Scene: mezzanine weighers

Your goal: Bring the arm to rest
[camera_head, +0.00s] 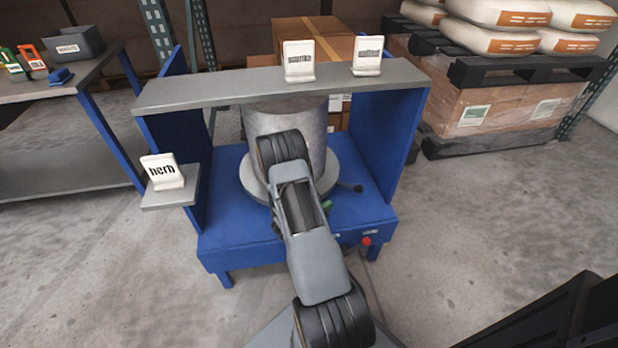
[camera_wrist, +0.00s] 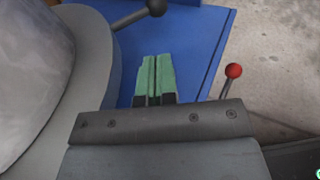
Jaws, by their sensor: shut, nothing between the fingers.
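My gripper shows in the wrist view (camera_wrist: 153,75) with its two green fingers together and nothing between them. It hangs over the blue deck (camera_wrist: 195,45) of the weigher, beside the grey round base (camera_wrist: 88,75). In the head view my arm reaches forward over the blue weigher stand (camera_head: 235,240), and a small green bit of my gripper (camera_head: 327,207) shows by the arm's right side. The arm hides part of the metal drum (camera_head: 315,135) on the round base.
A grey shelf (camera_head: 220,88) spans the stand, bearing two white label cards (camera_head: 299,62) (camera_head: 368,55). A "herb" card (camera_head: 162,172) stands on a side ledge. A red-knobbed lever (camera_head: 366,241) sticks out at the front right. A workbench (camera_head: 40,88) is left; loaded pallets (camera_head: 490,140) are right. Floor between is clear.

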